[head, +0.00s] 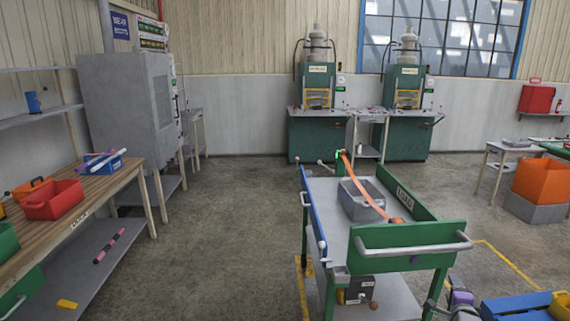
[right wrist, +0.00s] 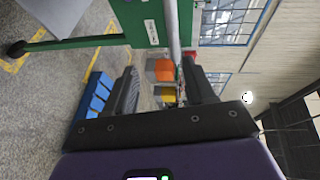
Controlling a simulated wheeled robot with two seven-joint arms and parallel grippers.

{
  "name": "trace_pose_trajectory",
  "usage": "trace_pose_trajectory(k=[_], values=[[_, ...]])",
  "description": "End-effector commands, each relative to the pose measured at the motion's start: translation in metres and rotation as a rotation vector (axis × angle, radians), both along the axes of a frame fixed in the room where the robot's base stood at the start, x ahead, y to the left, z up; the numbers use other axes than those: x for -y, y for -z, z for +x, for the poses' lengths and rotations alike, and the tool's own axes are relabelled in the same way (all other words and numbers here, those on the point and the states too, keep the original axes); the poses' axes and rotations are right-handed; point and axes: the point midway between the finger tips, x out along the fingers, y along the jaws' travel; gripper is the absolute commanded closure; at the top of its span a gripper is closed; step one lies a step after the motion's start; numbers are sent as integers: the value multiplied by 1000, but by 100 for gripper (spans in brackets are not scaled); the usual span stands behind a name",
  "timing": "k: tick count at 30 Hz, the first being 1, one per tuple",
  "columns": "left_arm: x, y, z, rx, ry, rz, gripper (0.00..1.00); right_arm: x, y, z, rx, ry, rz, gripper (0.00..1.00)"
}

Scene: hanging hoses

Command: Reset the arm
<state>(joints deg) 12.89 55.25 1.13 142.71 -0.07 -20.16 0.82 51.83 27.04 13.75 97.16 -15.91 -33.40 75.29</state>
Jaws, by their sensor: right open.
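My right gripper (right wrist: 162,88) is open in the right wrist view, with its two dark fingers apart and nothing between them. In the head view part of my purple and black right gripper (head: 455,302) shows at the bottom, just right of the cart's near end. My left gripper is out of view. A green and blue cart (head: 408,238) stands in the middle. An orange hose (head: 362,187) runs from its far green post down past a grey bin (head: 358,204) on its top to the near panel.
A wooden bench (head: 95,190) with a red bin (head: 53,200) is at the left. Two green machines (head: 315,132) stand along the back wall. An orange bin (head: 541,181) is at the right. A blue container (head: 515,308) sits at the bottom right. The floor left of the cart is clear.

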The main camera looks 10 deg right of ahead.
Motion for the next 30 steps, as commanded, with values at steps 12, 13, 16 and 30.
trace_pose_trajectory(k=[12,13,16,30], values=[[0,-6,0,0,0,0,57,-111,104,16,-281,-222,-10,45],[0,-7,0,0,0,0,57,-122,112,16,-305,-245,-14,45],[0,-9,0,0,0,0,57,-170,148,10,-410,-352,-28,45],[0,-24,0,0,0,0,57,-436,289,-158,-966,-1199,-244,45]])
